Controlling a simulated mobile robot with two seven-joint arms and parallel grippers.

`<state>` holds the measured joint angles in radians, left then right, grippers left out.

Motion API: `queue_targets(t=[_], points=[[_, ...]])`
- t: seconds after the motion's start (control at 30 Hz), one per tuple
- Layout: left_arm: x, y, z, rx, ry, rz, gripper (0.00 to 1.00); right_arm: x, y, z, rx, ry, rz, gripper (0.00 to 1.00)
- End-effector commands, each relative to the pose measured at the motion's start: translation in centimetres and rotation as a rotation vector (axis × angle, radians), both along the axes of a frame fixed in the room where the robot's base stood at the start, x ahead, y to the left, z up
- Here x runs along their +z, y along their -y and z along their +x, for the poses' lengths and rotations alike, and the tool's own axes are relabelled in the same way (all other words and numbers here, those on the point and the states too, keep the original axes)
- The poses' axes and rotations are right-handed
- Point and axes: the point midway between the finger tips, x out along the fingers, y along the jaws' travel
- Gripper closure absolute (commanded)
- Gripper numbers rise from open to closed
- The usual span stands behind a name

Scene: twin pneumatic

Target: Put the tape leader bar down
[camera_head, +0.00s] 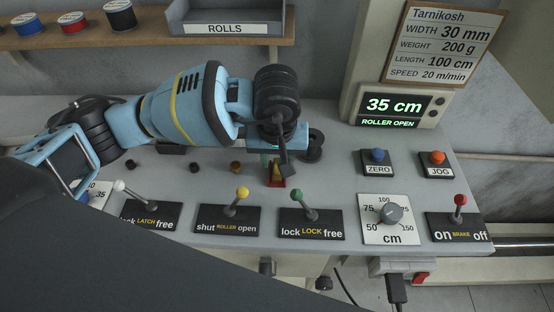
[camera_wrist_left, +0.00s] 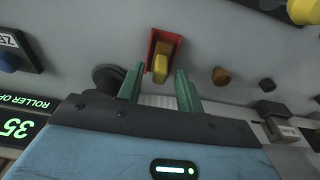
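My left gripper (camera_head: 275,158) hangs low over the middle of the bench, its fingers largely hidden by the wrist in the head view. In the left wrist view its two green fingers (camera_wrist_left: 159,70) stand apart. A yellow block (camera_wrist_left: 160,62) on a red base (camera_wrist_left: 151,50) sits just past and between the fingertips; I cannot tell whether they touch it. The block also shows below the gripper in the head view (camera_head: 276,172). A pale strip (camera_wrist_left: 158,101) lies behind, between the fingers. I cannot clearly pick out a separate tape leader bar. My right gripper is out of view.
A front row has the latch lever (camera_head: 119,187), roller lever (camera_head: 242,193), lock lever (camera_head: 297,195), cm dial (camera_head: 391,214) and brake lever (camera_head: 460,201). Blue (camera_head: 377,156) and orange (camera_head: 438,158) buttons sit right. The display (camera_head: 392,106) reads 35 cm, ROLLER OPEN.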

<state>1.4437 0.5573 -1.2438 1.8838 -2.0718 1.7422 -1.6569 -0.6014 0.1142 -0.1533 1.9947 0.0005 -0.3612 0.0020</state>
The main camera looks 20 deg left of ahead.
Motion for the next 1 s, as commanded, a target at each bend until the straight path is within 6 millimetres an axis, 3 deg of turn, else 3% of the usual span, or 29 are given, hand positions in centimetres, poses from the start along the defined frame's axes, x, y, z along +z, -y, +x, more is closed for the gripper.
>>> queue_targets(t=[0.3,0.5,0.7,1.0], points=[[6.3,0.3,-0.9,-0.002,0.004,-0.002,0.64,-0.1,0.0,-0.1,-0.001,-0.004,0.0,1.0],[9.3,0.4,-1.3,-0.001,0.001,-0.001,0.64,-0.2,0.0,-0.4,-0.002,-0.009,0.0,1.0],[10.6,0.5,-1.6,0.0,-0.001,-0.001,0.64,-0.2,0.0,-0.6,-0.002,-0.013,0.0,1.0],[10.7,0.5,-1.6,-0.001,-0.001,0.0,0.64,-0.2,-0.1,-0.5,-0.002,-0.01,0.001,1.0]])
